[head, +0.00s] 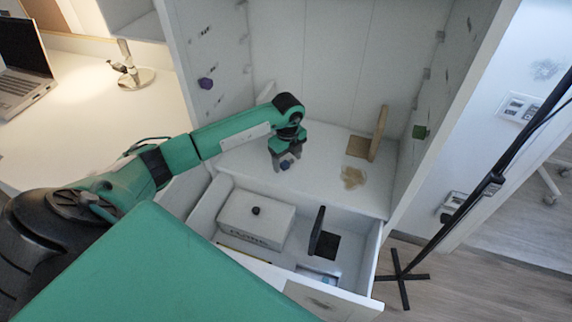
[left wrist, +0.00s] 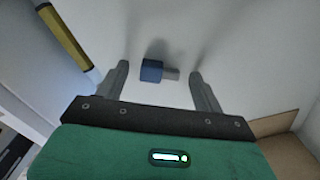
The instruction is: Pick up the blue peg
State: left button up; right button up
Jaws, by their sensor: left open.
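The blue peg (head: 285,165) lies on the white shelf surface inside the desk, below my left gripper (head: 287,157). My left gripper (left wrist: 159,70) is open there, with one finger on each side of the peg and gaps to both. I cannot tell how far the fingertips are above the surface. My right gripper is not in view.
A wooden bracket (head: 377,135) stands right of the peg. An open drawer (head: 367,262) below holds a white box (head: 235,212) and a black upright piece (head: 317,231). A purple knob (head: 205,83) and green block (head: 419,132) are on the side walls.

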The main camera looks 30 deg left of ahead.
pick_arm(q)
jog(key=c, duration=1.1)
jog(key=shift+r, duration=0.1)
